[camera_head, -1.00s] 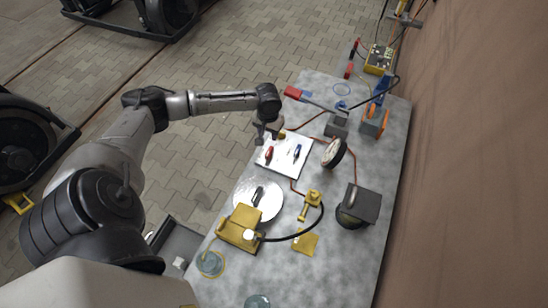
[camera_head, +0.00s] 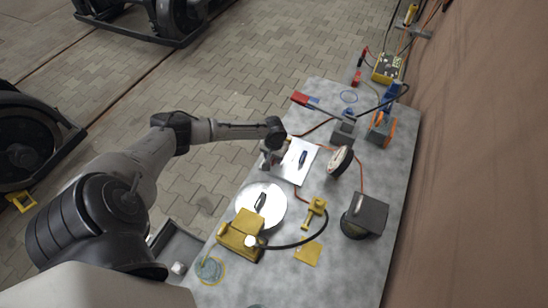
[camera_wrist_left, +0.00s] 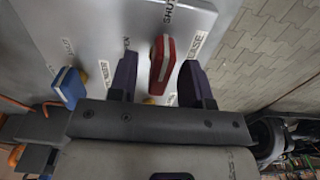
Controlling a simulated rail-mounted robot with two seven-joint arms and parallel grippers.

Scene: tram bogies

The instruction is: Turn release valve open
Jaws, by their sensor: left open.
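The valve panel (camera_head: 299,172) is a pale plate on the table in the head view. In the left wrist view the panel (camera_wrist_left: 105,22) carries a red handle (camera_wrist_left: 161,62) beside the lettering RELEASE and SHUT, and a blue handle (camera_wrist_left: 69,88). The blue handle (camera_head: 302,158) also shows in the head view; the red one is hidden there by my gripper. My left gripper (camera_head: 268,162) is open at the panel's left edge. In the wrist view my left gripper's fingers (camera_wrist_left: 158,58) stand either side of the red handle, with gaps showing. My right gripper is not in view.
A round gauge (camera_head: 340,161) stands right of the panel. A round metal lid (camera_head: 273,216), a yellow pump (camera_head: 240,236) and a dark box (camera_head: 366,214) are nearer. Hoses cross the grey table (camera_head: 330,275). Paved floor lies to the left.

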